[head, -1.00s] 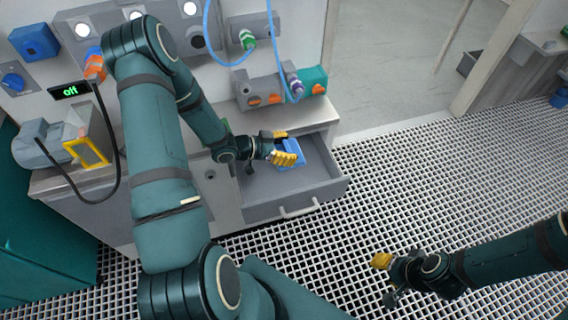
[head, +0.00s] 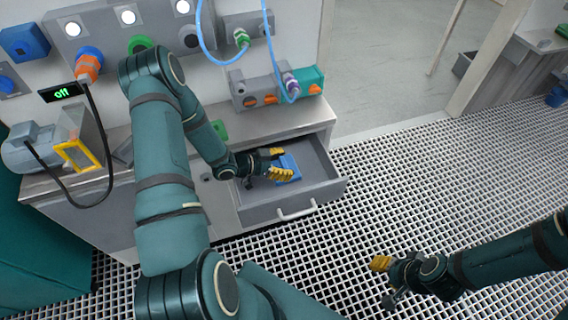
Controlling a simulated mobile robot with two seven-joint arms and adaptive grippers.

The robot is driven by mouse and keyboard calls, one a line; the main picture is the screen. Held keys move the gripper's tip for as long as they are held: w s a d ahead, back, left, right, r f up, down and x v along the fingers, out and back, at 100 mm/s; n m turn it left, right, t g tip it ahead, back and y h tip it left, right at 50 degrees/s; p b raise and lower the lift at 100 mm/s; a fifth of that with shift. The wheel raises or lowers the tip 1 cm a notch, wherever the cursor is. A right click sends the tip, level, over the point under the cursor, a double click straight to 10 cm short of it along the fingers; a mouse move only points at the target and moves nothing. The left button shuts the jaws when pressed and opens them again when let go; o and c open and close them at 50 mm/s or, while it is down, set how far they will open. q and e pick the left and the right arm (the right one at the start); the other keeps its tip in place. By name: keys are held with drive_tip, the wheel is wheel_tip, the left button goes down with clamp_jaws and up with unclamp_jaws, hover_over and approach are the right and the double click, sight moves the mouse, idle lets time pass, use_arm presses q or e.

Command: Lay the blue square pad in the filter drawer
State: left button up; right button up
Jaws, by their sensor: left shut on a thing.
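The blue square pad (head: 290,166) is inside the open grey filter drawer (head: 322,182), seen from above and partly hidden by yellow fingers. My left gripper (head: 279,163) reaches into the drawer from the left. Its yellow fingers are shut on the pad. I cannot tell whether the pad touches the drawer floor. My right gripper (head: 380,266) hangs over the floor grating at the lower right, away from the drawer. One yellow finger shows there, and its opening is unclear.
The drawer sticks out of a grey bench (head: 280,118), its right part bare. On the bench stand a pump (head: 30,150) with a yellow-framed box (head: 78,155) and a grey-teal valve block (head: 270,90). Blue hoses (head: 236,60) hang above. White floor grating (head: 420,190) is clear.

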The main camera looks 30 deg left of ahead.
use_arm(q)
drive_tip(key=shift+f+b, duration=0.4)
drive_tip(key=shift+f, duration=0.1)
drive_tip(key=o, duration=1.2)
drive_tip(key=shift+r, duration=0.1)
drive_tip(key=shift+r+p, duration=0.2)
drive_tip(key=shift+p, duration=0.1)
drive_tip(key=shift+r+p, duration=0.4)
drive_tip(key=shift+r, duration=0.05)
drive_tip(key=p+v, duration=0.1)
drive_tip(key=v, duration=0.6)
drive_tip(key=shift+s+a, duration=0.15)
drive_tip(key=shift+s, duration=0.05)
